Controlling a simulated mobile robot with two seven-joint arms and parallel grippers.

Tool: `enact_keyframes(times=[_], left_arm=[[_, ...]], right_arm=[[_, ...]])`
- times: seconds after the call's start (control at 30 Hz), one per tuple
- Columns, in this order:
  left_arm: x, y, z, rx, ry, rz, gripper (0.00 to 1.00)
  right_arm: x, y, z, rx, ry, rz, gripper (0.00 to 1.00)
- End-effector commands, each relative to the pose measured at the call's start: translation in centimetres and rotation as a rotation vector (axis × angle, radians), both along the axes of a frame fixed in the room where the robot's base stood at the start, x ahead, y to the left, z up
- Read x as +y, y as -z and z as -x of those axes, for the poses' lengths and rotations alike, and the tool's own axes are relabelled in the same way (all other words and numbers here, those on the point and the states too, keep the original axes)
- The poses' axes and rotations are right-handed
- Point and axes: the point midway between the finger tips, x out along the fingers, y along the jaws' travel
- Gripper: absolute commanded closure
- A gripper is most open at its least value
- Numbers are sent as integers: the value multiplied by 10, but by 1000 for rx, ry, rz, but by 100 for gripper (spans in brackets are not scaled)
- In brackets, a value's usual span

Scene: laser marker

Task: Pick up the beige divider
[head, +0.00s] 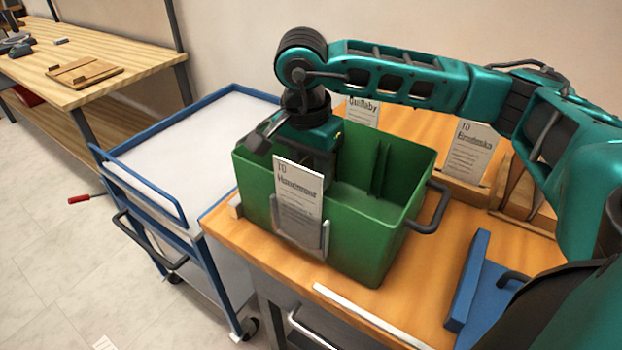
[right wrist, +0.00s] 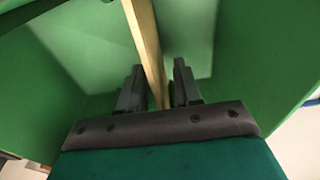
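The beige divider (right wrist: 147,45) shows in the right wrist view as a thin upright strip inside the green bin (right wrist: 230,60). My right gripper (right wrist: 158,85) is open, with one finger on each side of the divider and a visible gap on both sides. In the head view my right arm reaches down into the left part of the green bin (head: 375,225). There the right gripper (head: 318,165) is partly hidden by the bin's front wall and label card, and the divider cannot be made out. My left gripper is not in view.
The bin stands on a wooden workbench (head: 490,235) and has a label card (head: 298,200) on its front. A blue trolley (head: 205,145) stands left. A blue object (head: 490,285) lies right of the bin, with card holders (head: 468,155) behind.

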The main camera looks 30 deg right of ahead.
Motion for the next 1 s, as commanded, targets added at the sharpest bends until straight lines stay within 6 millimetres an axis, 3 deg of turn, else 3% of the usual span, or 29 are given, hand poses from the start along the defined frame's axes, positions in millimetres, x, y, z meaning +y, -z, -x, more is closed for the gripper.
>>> enact_keyframes(times=[0.07,0.4,1.0], left_arm=[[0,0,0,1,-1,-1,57],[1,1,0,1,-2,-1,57],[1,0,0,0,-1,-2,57]], right_arm=[[0,0,0,0,1,0,67],[0,-1,0,0,1,0,99],[0,-7,0,-1,1,0,100]])
